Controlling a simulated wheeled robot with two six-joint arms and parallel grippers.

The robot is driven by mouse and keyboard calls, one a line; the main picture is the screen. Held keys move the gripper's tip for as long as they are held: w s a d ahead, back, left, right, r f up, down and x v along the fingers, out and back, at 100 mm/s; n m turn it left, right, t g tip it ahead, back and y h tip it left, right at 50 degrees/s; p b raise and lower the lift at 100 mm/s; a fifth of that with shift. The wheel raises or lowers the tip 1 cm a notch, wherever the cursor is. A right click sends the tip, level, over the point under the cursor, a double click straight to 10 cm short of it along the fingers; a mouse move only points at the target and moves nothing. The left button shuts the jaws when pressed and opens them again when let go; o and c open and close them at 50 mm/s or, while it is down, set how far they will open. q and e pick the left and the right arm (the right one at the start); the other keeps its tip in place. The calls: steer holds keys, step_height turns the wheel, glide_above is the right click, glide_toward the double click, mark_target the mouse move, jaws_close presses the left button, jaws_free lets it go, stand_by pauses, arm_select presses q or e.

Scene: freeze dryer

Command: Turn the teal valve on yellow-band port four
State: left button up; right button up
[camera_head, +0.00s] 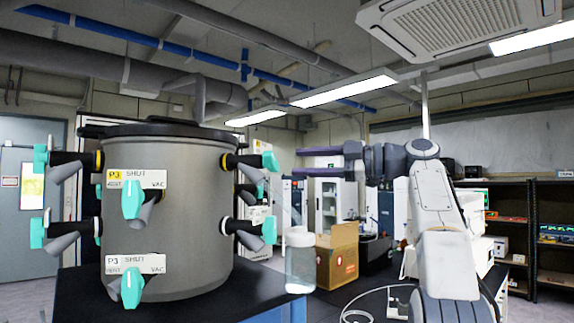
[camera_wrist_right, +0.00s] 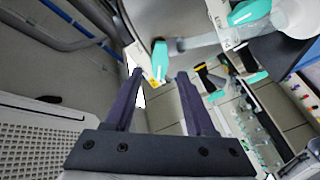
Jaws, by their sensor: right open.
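The grey drum (camera_head: 200,215) carries black ports with teal valves in two rows. The upper row has yellow bands. Its front valve (camera_head: 132,199) sits by a label reading P3 SHUT. Another upper yellow-band valve (camera_head: 270,161) sticks out on the drum's right side; its number is not readable. My right gripper (camera_head: 302,162) is open and empty, right of that valve and apart from it, with fingers pointing left. In the right wrist view, a teal valve (camera_wrist_right: 160,58) and part of a yellow-marked label lie beyond the open fingers (camera_wrist_right: 160,76). My left gripper is out of view.
Lower-row valves (camera_head: 268,230) stick out below. A clear container with a white lid (camera_head: 299,267) stands right of the drum. A cardboard box (camera_head: 337,258) is behind it.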

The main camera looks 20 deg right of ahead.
steer(key=v, duration=0.4)
stand_by(0.5)
